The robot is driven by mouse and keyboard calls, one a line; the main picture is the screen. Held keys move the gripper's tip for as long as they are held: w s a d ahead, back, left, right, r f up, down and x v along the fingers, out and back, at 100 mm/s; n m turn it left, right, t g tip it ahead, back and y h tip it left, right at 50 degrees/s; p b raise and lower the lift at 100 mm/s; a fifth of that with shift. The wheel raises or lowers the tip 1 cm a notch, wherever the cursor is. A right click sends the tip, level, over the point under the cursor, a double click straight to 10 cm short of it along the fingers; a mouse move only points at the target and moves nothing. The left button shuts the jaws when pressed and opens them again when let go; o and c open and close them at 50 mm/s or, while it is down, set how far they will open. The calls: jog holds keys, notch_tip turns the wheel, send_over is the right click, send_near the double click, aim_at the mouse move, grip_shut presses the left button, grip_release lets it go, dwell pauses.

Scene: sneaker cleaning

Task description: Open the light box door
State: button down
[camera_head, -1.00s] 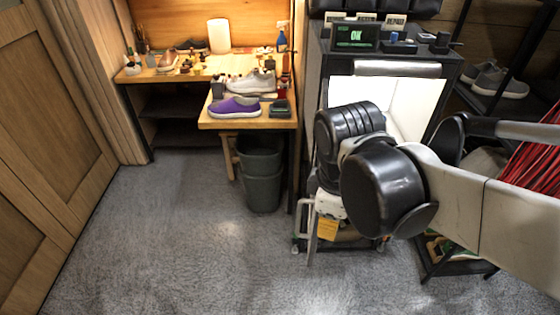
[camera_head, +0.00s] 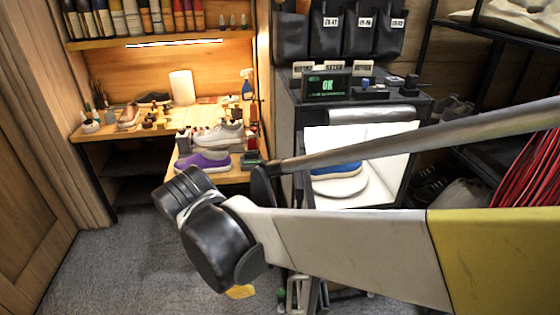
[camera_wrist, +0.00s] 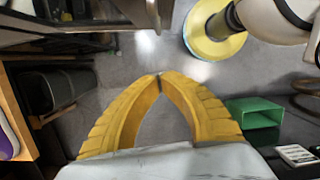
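The light box (camera_head: 423,165) is a dark cabinet with a bright white inside in the head view. A blue sneaker (camera_head: 336,171) sits inside on a round white turntable (camera_head: 340,187). A pale bar (camera_head: 375,114) runs along the top of its front. No opaque panel covers the upper opening; my arm hides the lower front, so I cannot tell where the door is. My gripper (camera_wrist: 159,75) shows in the wrist view with its yellow fingertips together and nothing between them. In the head view my arm hides it.
A display reading OK (camera_head: 327,87) stands on the light box. A workbench (camera_head: 232,177) at left holds a purple shoe (camera_head: 203,161) and a grey-white sneaker (camera_head: 222,133). Dark bins (camera_wrist: 60,88) and a green box (camera_wrist: 254,112) show in the wrist view. Carpet is clear at left.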

jog(key=w+d+f+b, duration=0.1)
jog(key=d+f+b, duration=0.3)
jog(key=f, duration=0.4)
jog(key=shift+w+d, duration=0.35)
jog(key=shift+d, duration=0.55)
jog(key=shift+r, duration=0.1)
